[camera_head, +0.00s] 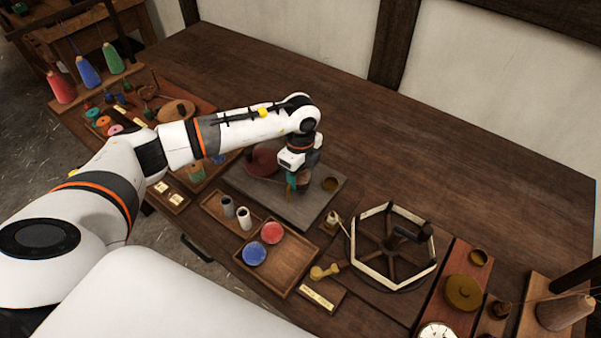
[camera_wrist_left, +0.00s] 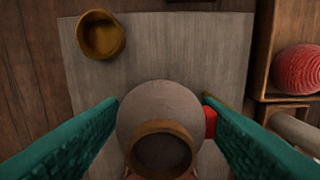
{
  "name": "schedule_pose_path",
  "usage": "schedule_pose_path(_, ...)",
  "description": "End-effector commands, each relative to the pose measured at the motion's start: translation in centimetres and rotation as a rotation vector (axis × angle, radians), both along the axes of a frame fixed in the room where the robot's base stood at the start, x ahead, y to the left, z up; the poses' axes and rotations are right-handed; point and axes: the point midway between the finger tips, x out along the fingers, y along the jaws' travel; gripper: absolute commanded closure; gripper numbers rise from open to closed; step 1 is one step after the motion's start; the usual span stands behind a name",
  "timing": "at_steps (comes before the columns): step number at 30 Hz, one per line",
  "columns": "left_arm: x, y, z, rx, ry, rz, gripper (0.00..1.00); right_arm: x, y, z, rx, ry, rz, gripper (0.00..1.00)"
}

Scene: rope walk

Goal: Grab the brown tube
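The brown tube (camera_wrist_left: 162,150) appears in the left wrist view as a brown ring with a dark opening, seen end-on. A pale rounded shape (camera_wrist_left: 158,100) shows just behind it. My left gripper (camera_wrist_left: 160,115) has its teal fingers apart, one on each side of these, and I cannot make out firm contact. In the head view my left gripper (camera_head: 297,184) points down over the grey mat (camera_head: 280,208), and a brown piece (camera_head: 304,178) shows by its fingers, partly hidden. My right gripper is not in view.
A small brown bowl (camera_head: 330,184) stands on the mat beside my gripper; it also shows in the wrist view (camera_wrist_left: 100,36). A wooden tray (camera_head: 278,268) holds red and blue rounds. A hexagonal reel (camera_head: 372,285) stands right. The table's back is clear.

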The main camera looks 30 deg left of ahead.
Motion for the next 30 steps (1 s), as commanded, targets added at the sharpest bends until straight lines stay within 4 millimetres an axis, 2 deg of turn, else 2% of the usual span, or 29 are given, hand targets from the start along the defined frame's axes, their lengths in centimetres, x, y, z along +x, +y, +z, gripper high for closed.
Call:
schedule_pose_path(1,0.0,0.0,0.0,0.0,0.0,0.0,0.51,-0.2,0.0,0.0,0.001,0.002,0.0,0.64)
schedule_pose_path(6,0.0,0.0,0.0,0.0,0.0,0.0,0.76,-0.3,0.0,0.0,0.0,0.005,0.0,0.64)
schedule_pose_path(17,0.1,0.0,0.4,0.0,-0.002,0.0,0.77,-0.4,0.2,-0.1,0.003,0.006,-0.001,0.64)
schedule_pose_path(20,0.1,0.0,1.5,-0.001,-0.003,0.0,0.77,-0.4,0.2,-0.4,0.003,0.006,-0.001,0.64)
schedule_pose_path(30,0.1,0.0,8.0,0.001,-0.003,0.0,0.77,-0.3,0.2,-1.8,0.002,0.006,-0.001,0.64)
